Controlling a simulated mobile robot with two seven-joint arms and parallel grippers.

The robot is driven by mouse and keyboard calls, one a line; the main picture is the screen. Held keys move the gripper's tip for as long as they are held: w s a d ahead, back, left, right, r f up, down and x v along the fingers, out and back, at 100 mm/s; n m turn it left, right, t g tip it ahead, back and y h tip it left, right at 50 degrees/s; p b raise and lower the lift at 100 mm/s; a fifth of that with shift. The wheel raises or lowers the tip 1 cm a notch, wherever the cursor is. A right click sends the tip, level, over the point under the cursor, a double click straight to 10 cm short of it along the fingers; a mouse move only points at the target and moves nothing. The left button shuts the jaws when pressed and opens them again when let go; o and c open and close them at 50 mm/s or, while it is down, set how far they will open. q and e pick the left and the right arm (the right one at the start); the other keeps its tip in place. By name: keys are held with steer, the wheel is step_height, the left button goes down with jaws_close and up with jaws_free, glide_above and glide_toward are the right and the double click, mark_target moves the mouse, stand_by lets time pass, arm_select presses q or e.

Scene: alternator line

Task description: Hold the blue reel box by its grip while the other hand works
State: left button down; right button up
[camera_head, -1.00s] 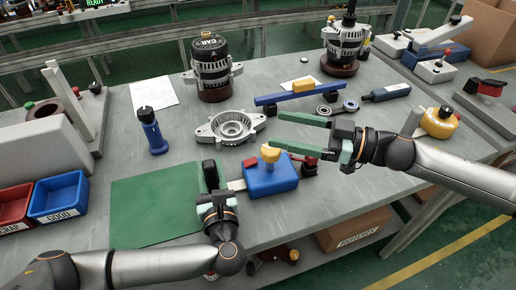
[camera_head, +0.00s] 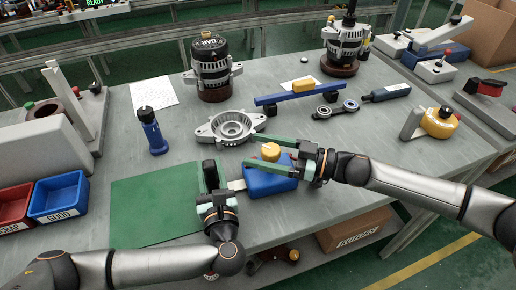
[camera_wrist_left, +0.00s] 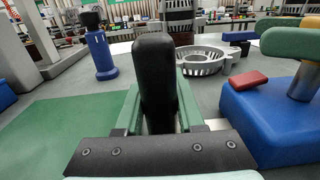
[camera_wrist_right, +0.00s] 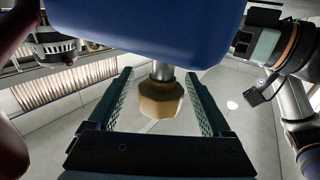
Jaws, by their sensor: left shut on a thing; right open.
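The blue reel box (camera_head: 268,181) stands on the grey bench, with a yellow knob (camera_head: 270,152) on top. My left gripper (camera_head: 211,182) is shut on the black upright grip (camera_wrist_left: 155,75) at the box's left side. The box (camera_wrist_left: 275,120) also shows in the left wrist view, with a flat red piece (camera_wrist_left: 248,80) on it. My right gripper (camera_head: 262,152) is open, its fingers on either side of the knob. In the right wrist view, the knob (camera_wrist_right: 160,98) sits between the fingers with gaps at both sides. The right gripper partly hides the box's top.
A green mat (camera_head: 155,205) lies left of the box. A silver housing (camera_head: 230,128) lies just behind it. Blue (camera_head: 59,197) and red (camera_head: 14,207) bins stand at left.

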steer(key=shift+w+a, duration=0.1)
steer(key=shift+a, duration=0.25)
jaws_close()
stand_by(0.6)
